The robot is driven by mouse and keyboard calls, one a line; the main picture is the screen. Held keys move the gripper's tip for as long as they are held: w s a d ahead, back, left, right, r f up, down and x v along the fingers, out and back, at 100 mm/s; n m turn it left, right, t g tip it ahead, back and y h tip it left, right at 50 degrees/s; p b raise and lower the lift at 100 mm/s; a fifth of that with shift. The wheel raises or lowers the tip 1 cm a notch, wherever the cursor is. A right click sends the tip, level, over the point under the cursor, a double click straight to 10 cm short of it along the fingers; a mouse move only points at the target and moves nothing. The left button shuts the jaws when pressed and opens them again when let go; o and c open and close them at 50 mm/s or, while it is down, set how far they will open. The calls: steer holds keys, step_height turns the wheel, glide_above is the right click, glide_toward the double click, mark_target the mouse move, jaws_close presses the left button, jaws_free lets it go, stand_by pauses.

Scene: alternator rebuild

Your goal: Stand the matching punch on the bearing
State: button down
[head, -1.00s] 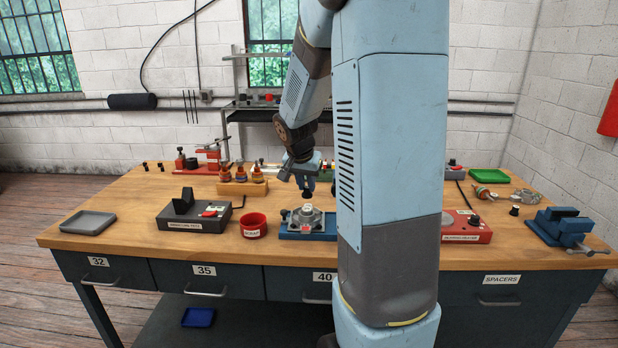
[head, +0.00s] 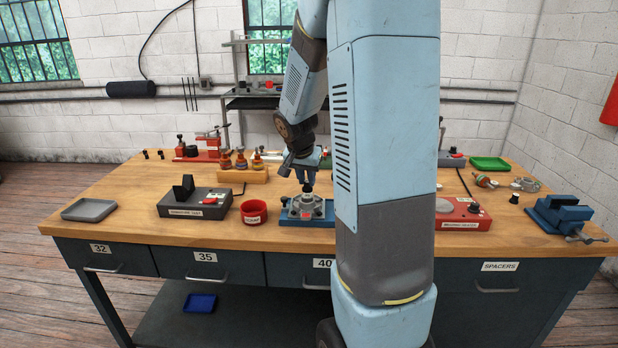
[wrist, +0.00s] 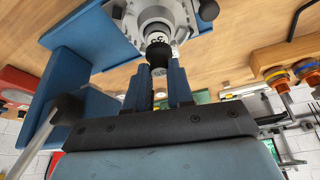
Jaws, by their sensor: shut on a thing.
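My gripper (head: 306,181) is shut on a dark, round punch (wrist: 157,56), which stands upright between its blue fingertips. In the head view the punch (head: 308,188) is just above the grey metal alternator housing (head: 299,212). The housing sits in a blue fixture (head: 327,217) near the table's front edge. In the wrist view the punch's end lines up with the middle of the housing (wrist: 178,13), by a white label with digits too small to read surely. The bearing is mostly hidden behind the punch. I cannot tell whether they touch.
A red scrap cup (head: 254,213) stands just left of the fixture. A dark grey box (head: 190,205) is further left, beside a grey tray (head: 89,209). A red device (head: 464,217) and a blue vise (head: 566,217) are on the right.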

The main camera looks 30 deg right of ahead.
steer(key=shift+r, duration=0.65)
steer(key=shift+a+f, duration=0.1)
steer(key=shift+f, duration=1.45)
stand_by(1.8)
steer(key=c, duration=0.9)
jaws_free()
steer(key=shift+r, duration=0.15)
steer(key=shift+r, duration=3.9)
